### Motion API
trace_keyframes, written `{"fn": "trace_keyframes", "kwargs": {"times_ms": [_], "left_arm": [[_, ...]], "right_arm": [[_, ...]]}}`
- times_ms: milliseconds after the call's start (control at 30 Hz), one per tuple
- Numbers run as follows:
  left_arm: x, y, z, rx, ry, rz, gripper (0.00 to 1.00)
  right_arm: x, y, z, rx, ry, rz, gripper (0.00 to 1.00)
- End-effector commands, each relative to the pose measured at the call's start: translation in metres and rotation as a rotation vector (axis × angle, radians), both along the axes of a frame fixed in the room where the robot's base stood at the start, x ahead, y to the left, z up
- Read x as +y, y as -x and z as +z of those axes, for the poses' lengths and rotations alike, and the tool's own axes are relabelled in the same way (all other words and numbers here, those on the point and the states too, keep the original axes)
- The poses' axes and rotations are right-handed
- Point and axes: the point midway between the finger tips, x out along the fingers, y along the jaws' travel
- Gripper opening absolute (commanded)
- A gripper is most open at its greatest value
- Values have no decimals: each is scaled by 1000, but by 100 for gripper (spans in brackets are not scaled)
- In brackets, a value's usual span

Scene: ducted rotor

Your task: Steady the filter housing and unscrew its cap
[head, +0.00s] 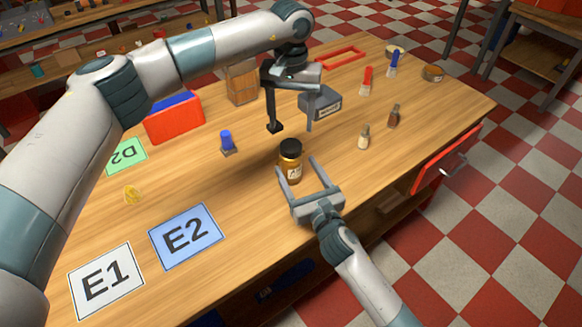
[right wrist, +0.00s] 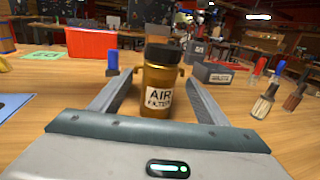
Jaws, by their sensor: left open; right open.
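The filter housing (head: 291,170) is a small amber jar standing upright on the wooden table. Its black cap (head: 291,147) is on top. In the right wrist view the housing (right wrist: 158,88) shows an "AIR FILTER" label, with the cap (right wrist: 163,54) above. My right gripper (head: 296,172) is open, low over the table, with its fingers reaching to either side of the housing; contact is not visible. My left gripper (head: 292,127) is open and empty, pointing down above the table, behind the housing and higher than it.
A grey box (head: 320,103), a red bin (head: 173,119), a wooden crate (head: 242,84) and a blue-topped item (head: 227,141) stand behind. Cards E1 (head: 128,287) and E2 (head: 208,251) lie at left. A red drawer (head: 433,172) sticks out.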

Motion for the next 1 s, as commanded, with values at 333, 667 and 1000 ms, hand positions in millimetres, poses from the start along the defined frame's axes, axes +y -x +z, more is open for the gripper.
{"fn": "trace_keyframes", "kwargs": {"times_ms": [333,667,1000], "left_arm": [[0,0,0,0,0,0,62],[0,0,0,0,0,0,62],[0,0,0,0,0,0,62]], "right_arm": [[22,-54,1,-1,-3,0,69],[33,-82,0,0,-1,-1,69],[34,-84,0,0,-1,0,69]]}}
